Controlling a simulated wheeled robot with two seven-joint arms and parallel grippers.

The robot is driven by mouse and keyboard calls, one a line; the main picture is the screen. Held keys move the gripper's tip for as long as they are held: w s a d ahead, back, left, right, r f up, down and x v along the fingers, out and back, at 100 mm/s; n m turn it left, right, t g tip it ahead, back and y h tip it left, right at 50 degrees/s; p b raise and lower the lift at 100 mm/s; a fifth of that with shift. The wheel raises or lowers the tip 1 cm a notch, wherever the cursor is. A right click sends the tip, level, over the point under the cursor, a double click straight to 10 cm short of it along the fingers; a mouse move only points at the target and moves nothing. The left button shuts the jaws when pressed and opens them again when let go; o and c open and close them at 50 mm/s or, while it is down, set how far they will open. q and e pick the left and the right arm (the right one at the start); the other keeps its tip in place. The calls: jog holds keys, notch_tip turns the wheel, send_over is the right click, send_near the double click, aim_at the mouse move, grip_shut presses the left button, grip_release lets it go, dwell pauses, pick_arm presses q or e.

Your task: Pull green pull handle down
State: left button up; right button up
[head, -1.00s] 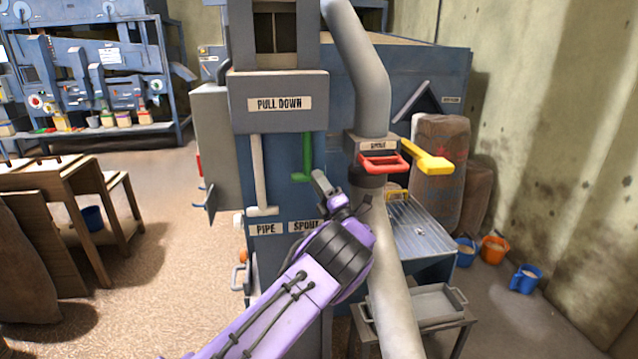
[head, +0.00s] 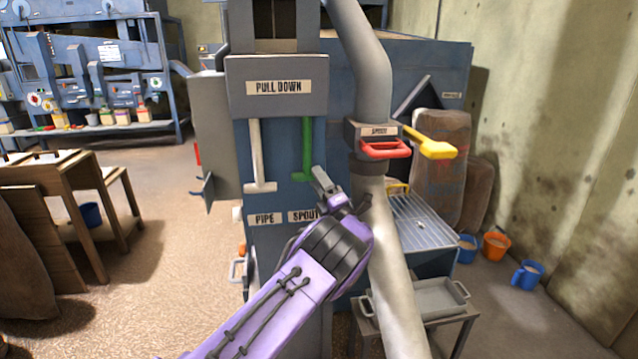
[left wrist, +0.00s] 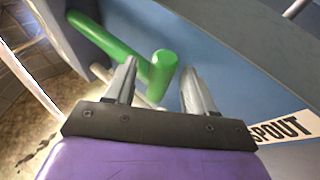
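The green pull handle (head: 306,148) hangs from the grey box marked "PULL DOWN" (head: 278,88) and ends in a crossbar at its foot. My left gripper (head: 322,176) is at the right of that crossbar, close to it. In the left wrist view the green handle (left wrist: 159,76) shows between the two spread fingers of my left gripper (left wrist: 158,72). One finger overlaps its bar; I cannot tell whether they touch. The gripper is open. My right gripper is not in view.
A white handle (head: 257,155) hangs left of the green one, its foot slightly lower. A thick grey pipe (head: 390,270) runs down right of my left gripper. A red handle (head: 385,150) and a yellow handle (head: 430,144) stick out at the right.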

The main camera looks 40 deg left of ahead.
pick_arm(q)
jog(key=s+d+b, duration=0.1)
jog(key=d+b, duration=0.1)
jog(key=d, duration=0.5)
jog(key=s+d+f+b, duration=0.1)
jog(key=s+d, duration=0.1)
jog(key=d, duration=0.5)
jog(key=shift+d+f+b, duration=0.15)
jog(key=shift+f+b, duration=0.1)
jog(key=shift+b, duration=0.1)
